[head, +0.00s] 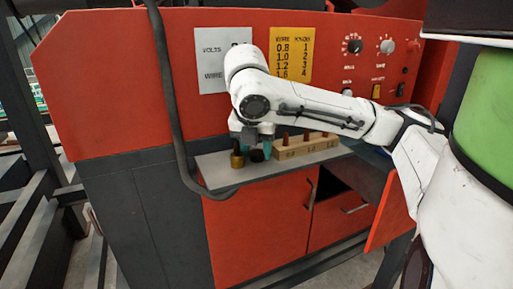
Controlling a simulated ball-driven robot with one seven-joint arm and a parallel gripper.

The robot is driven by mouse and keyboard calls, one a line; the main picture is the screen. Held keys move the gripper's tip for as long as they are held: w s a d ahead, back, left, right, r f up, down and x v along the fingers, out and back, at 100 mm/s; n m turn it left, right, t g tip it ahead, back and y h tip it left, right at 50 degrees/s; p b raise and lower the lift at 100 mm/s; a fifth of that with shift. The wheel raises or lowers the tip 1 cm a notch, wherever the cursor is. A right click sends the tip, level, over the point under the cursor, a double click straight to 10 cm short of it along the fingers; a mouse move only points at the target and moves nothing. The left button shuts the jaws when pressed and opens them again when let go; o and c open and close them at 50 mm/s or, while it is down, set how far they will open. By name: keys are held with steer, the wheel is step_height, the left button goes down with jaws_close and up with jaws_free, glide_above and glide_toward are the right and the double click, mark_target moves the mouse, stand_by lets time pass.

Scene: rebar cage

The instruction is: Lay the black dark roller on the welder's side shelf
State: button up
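The welder's side shelf (218,180) is a grey ledge on the front of the red welder. My gripper (256,147) points down over its left half, with teal fingertips. A small black roller (257,156) shows at and just below the fingertips, low at the shelf surface. The fingers partly cover it, so I cannot tell whether they grip it or stand apart from it. A brass-coloured roller (237,160) stands on the shelf just left of my gripper.
A wooden block (307,147) with several upright pegs stands on the shelf to the right. A thick dark cable (172,110) hangs at the left, past the shelf's edge. Below, a red door (388,213) stands open at the right.

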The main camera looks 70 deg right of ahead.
steer(key=shift+r, duration=0.45)
steer(key=p+v, duration=0.1)
steer(key=v, duration=1)
steer(key=shift+a+r, duration=0.15)
steer(key=shift+r, duration=0.05)
